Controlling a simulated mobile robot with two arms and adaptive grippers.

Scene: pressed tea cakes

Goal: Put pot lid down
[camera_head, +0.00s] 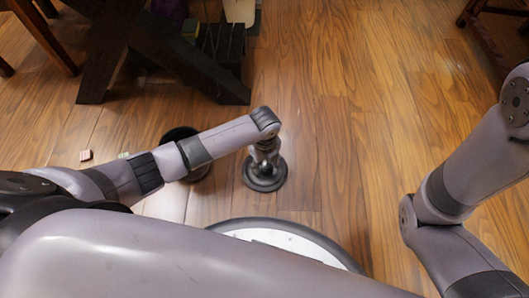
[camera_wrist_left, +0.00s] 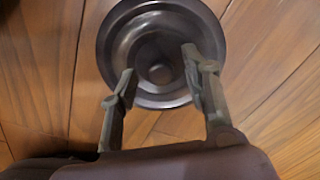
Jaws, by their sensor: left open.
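The pot lid (camera_head: 266,184) is a dark, shiny round piece on the wooden floor, near the middle of the head view. It also shows in the left wrist view (camera_wrist_left: 160,98), where a round raised or sunken centre lies between my fingers. My left gripper (camera_head: 264,159) points down right over the lid. In the left wrist view the two fingers of my left gripper (camera_wrist_left: 160,64) are spread apart on either side of that centre, with nothing clamped. I cannot tell whether the fingertips touch it. My right gripper is out of view; only the right arm shows.
A dark round vessel (camera_head: 181,148), perhaps the pot, is partly hidden behind my left forearm. Dark wooden furniture legs (camera_head: 110,60) stand at the upper left. Small blocks (camera_head: 86,155) lie on the floor at left. The floor (camera_head: 360,110) right of the lid is clear.

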